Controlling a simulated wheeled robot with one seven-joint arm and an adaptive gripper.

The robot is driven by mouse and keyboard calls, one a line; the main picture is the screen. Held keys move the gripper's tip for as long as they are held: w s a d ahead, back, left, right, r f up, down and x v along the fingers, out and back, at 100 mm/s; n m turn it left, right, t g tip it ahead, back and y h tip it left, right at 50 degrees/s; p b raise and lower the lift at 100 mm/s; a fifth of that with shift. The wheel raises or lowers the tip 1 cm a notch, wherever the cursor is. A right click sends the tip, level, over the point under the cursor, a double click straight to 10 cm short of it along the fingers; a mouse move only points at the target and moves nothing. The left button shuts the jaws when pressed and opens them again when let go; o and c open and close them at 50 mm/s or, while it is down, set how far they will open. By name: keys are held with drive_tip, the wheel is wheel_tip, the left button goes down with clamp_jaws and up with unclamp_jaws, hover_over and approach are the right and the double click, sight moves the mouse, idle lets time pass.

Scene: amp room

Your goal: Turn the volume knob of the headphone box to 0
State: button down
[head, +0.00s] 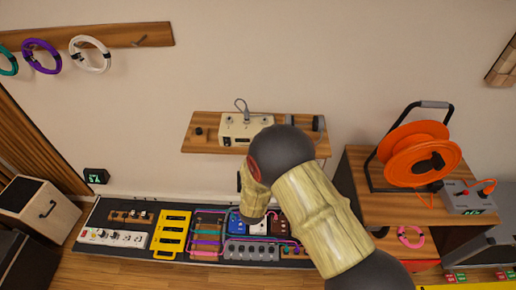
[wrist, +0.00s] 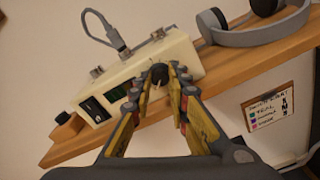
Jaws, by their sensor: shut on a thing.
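The cream headphone box (head: 236,131) sits on a wooden wall shelf in the head view. It also shows in the wrist view (wrist: 183,55), tilted in the picture, with a cable plugged in on top and a dark display panel on its front. A dark volume knob (wrist: 159,73) stands out from the box's front. My gripper (wrist: 160,80) has its yellow-and-grey fingers on either side of this knob, shut on it. In the head view my arm hides the gripper and the knob. The knob's setting cannot be read.
The shelf (head: 203,145) also holds headphones (wrist: 258,30) at right and a small dark object (wrist: 67,126) at left. A pedalboard (head: 262,253) lies below, and an orange cable reel (head: 408,160) stands on a cabinet at right.

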drive_tip(key=shift+f, duration=0.1)
idle(0.3)
drive_tip(key=c, duration=1.7)
unclamp_jaws()
drive_tip(key=s, duration=1.2)
drive_tip(key=shift+a, duration=0.35)
